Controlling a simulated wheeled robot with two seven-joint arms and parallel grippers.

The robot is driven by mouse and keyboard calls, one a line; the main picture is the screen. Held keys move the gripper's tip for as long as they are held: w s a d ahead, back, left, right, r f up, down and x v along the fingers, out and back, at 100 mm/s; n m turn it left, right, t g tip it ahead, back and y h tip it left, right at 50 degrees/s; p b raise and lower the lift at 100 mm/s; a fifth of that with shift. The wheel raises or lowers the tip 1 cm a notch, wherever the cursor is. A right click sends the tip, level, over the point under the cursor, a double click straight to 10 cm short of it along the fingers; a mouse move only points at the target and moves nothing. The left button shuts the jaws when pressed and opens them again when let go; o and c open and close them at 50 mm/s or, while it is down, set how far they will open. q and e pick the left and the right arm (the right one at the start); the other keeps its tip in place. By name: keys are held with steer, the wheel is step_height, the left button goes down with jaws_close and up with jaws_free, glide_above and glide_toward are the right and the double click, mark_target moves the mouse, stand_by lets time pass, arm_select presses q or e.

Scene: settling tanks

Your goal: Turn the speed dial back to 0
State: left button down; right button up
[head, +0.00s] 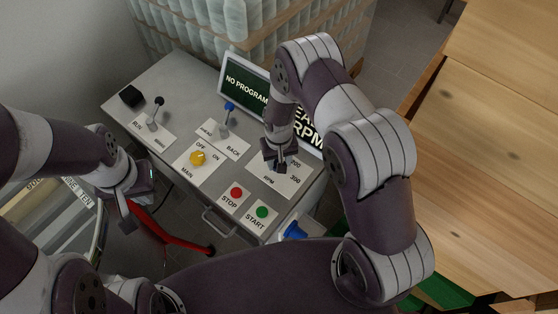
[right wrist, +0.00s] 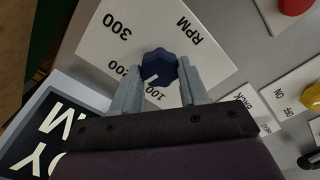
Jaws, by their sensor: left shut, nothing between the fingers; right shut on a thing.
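The speed dial (right wrist: 159,66) is a dark blue faceted knob on a white plate (right wrist: 105,50) marked RPM, with 100, 200 and 300 around it. My right gripper (right wrist: 158,78) is shut on the dial, one finger on each side. A light mark shows on the dial's side near the 100, but I cannot tell its exact setting. In the head view my right gripper (head: 275,164) is over the RPM plate (head: 280,181) and hides the dial. My left gripper (head: 129,214) is shut and empty, off the left front of the desk.
The grey desk (head: 180,80) carries a yellow main knob (head: 197,158), a blue-topped lever (head: 229,107), a black lever (head: 158,102), a red stop button (head: 236,192) and a green start button (head: 262,212). A screen (head: 244,86) reads NO PROGRAM. Bottle stacks (head: 240,20) stand behind.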

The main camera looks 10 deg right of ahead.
steer(key=n+b, duration=0.1)
steer(key=n, duration=0.3)
steer(key=shift+n, duration=0.3)
steer(key=n+b, duration=0.1)
steer(key=n, duration=0.4)
steer(key=shift+b, duration=0.35)
steer(key=n+b, duration=0.1)
steer(key=n, duration=0.4)
steer(key=shift+a+r+n, duration=0.1)
steer(key=shift+n, duration=0.3)
steer(key=shift+r+n, duration=0.1)
steer(key=shift+n, duration=2.2)
steer(key=o, duration=1)
steer(key=shift+o, duration=0.3)
steer(key=shift+s, duration=0.1)
steer(key=shift+b, duration=0.3)
